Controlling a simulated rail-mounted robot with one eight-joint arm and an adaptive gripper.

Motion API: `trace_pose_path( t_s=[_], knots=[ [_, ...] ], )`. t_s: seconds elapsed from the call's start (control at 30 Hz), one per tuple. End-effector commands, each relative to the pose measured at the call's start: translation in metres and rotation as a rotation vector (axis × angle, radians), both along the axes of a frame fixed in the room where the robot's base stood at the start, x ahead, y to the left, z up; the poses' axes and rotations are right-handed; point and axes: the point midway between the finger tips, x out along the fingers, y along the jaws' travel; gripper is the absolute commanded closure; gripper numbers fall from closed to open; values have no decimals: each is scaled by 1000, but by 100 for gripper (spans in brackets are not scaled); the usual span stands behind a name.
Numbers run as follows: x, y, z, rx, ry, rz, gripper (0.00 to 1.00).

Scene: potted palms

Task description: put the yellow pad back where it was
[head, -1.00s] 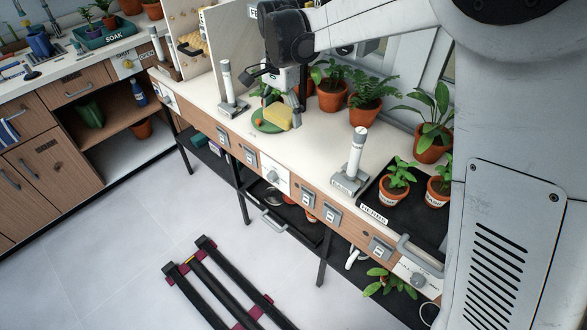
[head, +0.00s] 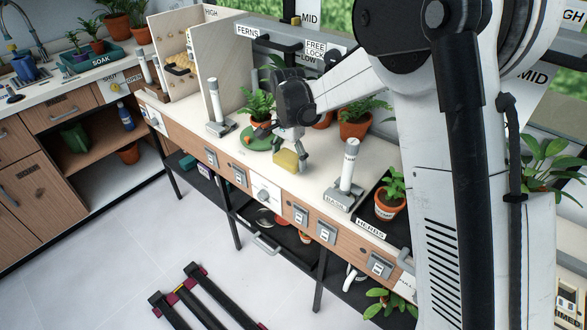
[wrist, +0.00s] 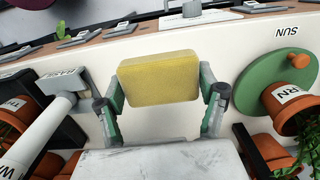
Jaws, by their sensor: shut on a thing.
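The yellow pad (head: 286,161) is a rounded block at the front of the white counter, right of the green disc (head: 258,138). My gripper (head: 291,158) is shut on it. In the wrist view the pad (wrist: 158,78) sits between my two fingers (wrist: 160,84), one on each short side. I cannot tell whether its underside touches the counter. The green disc (wrist: 262,92) with an orange knob (wrist: 299,61) lies to the right in the wrist view, apart from the pad. A potted fern (head: 258,104) stands at the disc.
A white post on a grey base (head: 347,178) stands right of the pad, and another post (head: 217,108) stands left of the disc. Potted plants (head: 354,125) line the back. The black herbs tray (head: 369,221) is at the right. Bare counter (head: 315,165) lies between pad and right post.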

Motion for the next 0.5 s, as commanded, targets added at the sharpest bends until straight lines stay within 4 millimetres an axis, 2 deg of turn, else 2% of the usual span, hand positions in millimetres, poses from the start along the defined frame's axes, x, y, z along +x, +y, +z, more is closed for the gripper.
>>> trace_pose_path(
  t_s=[0.1, 0.33, 0.5],
  knots=[
    [11, -10, -9, 0, 0, -1, 54],
    [15, -14, -19, 0, 0, 1, 54],
    [15, -13, -42, 0, 0, 1, 54]
  ],
)
